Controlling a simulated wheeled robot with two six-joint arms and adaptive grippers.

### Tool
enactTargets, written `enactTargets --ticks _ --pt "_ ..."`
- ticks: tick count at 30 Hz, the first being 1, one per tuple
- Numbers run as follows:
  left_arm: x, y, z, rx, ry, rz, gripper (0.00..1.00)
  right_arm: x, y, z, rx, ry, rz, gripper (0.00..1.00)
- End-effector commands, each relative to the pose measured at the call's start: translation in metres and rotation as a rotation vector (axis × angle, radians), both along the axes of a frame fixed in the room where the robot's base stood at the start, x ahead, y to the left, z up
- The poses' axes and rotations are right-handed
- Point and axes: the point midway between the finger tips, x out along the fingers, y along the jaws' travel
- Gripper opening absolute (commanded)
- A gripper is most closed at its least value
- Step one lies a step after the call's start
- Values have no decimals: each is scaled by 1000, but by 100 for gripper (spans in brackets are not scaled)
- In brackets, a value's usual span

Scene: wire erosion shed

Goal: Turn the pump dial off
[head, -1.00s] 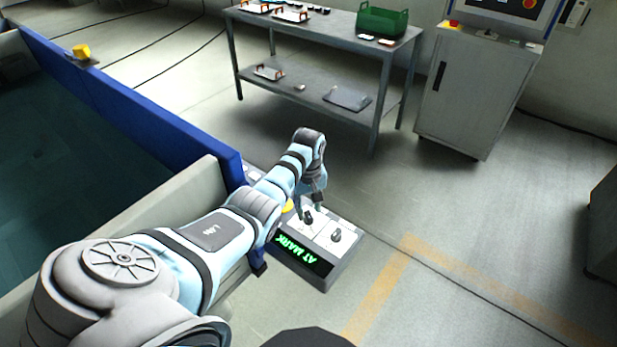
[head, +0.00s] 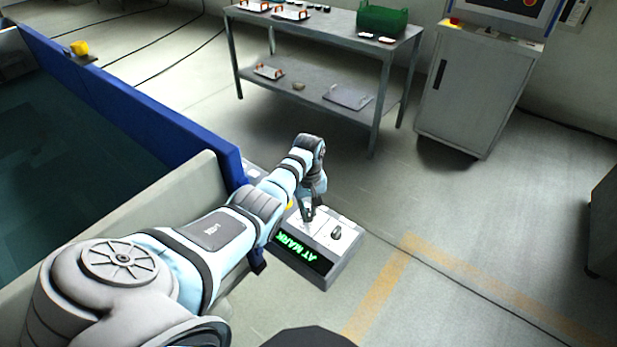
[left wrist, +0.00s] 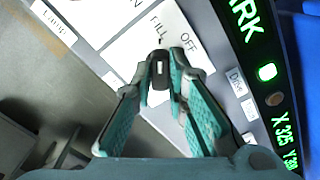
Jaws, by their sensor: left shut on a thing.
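The control panel (head: 345,262) has a sloped front with a green lit display reading "AT MARK" (head: 303,253). My left gripper (head: 307,212) reaches down to its top and covers one dial there in the head view. In the left wrist view my left gripper (left wrist: 160,72) is shut on that dark dial (left wrist: 160,84), one teal-padded finger on each side. The labels "FILL" (left wrist: 158,24) and "OFF" (left wrist: 187,43) lie just beyond the dial. I cannot tell exactly which label its pointer faces. My right gripper is out of view.
A second dark dial (head: 336,232) stands free on the panel, close to the right of the gripper. A blue-edged tank (head: 130,100) lies left. A steel table (head: 335,27) and grey cabinet (head: 468,95) stand behind. The floor right of the panel is clear.

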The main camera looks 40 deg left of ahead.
Motion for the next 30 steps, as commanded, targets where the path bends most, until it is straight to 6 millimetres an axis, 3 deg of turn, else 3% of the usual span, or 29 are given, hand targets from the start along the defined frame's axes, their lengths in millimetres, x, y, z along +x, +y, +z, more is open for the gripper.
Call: enactTargets --ticks 11,30 --pt "0 0 2 0 0 -175 0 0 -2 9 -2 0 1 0" --pt "1 0 1 1 -2 -740 0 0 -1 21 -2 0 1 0"
